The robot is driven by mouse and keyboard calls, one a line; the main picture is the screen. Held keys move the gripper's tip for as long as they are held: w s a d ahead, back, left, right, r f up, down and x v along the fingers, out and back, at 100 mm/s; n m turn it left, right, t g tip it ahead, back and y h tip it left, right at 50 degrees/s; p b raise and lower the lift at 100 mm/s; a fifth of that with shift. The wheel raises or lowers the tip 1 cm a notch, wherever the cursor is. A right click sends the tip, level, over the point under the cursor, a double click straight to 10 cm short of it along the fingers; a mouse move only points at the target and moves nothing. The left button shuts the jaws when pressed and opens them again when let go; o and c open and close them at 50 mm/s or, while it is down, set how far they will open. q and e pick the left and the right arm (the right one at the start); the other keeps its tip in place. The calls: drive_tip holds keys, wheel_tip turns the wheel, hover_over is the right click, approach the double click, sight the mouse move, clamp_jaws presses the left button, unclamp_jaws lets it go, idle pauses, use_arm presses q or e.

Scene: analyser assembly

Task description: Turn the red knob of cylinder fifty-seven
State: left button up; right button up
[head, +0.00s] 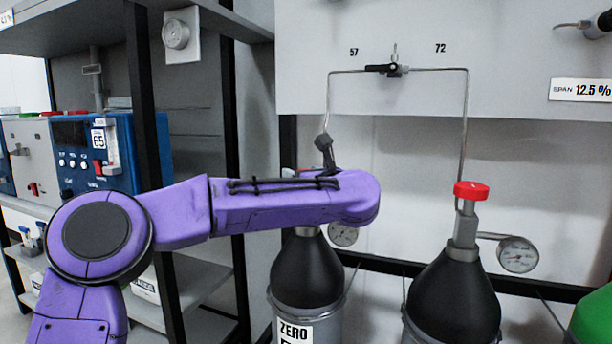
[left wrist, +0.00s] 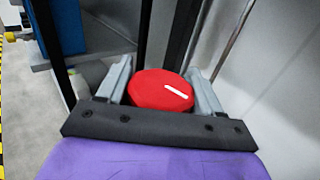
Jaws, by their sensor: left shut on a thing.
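Cylinder fifty-seven (head: 306,272), with a black shoulder and a ZERO label, stands under the panel number 57. Its red knob is mostly behind my left arm in the head view. In the left wrist view the red knob (left wrist: 164,91) with a white line sits between the two grey fingers of my left gripper (left wrist: 163,88). The gripper is shut on the knob. The white line slants down to the right. My right gripper is in neither view.
A second cylinder (head: 453,290) with a red knob (head: 471,190) and a pressure gauge (head: 518,254) stands to the right under number 72. Thin pipes rise to a black-handled valve (head: 384,69) on the panel. A blue analyser (head: 140,150) sits on the left shelf.

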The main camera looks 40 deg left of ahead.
use_arm(q)
drive_tip(key=n+g+p, duration=0.1)
drive_tip(key=g, duration=0.1)
drive_tip(key=n+g+y, duration=0.1)
drive_tip(key=g, duration=0.1)
drive_tip(key=shift+s+r+n+y+p, duration=0.2)
drive_tip(key=shift+n+y+p, duration=0.1)
drive_tip(key=shift+n+p, duration=0.1)
drive_tip(key=n+g+p, duration=0.2)
drive_tip(key=g+p, duration=0.1)
drive_tip(key=p, duration=0.1)
drive_tip(key=n+g+p, duration=0.2)
drive_tip(key=g+p, duration=0.2)
drive_tip(key=s+n+g+p, duration=0.1)
drive_tip(key=n+g+p, duration=0.2)
drive_tip(key=g+p, duration=0.1)
drive_tip(key=shift+r, duration=0.1)
drive_tip(key=shift+f+n+g+h+p, duration=0.3)
drive_tip(key=shift+n+g+h+p, duration=0.2)
drive_tip(key=shift+g+p, duration=0.3)
drive_tip(key=o, duration=1)
drive_tip(key=shift+s, duration=0.1)
drive_tip(key=shift+c, duration=0.2)
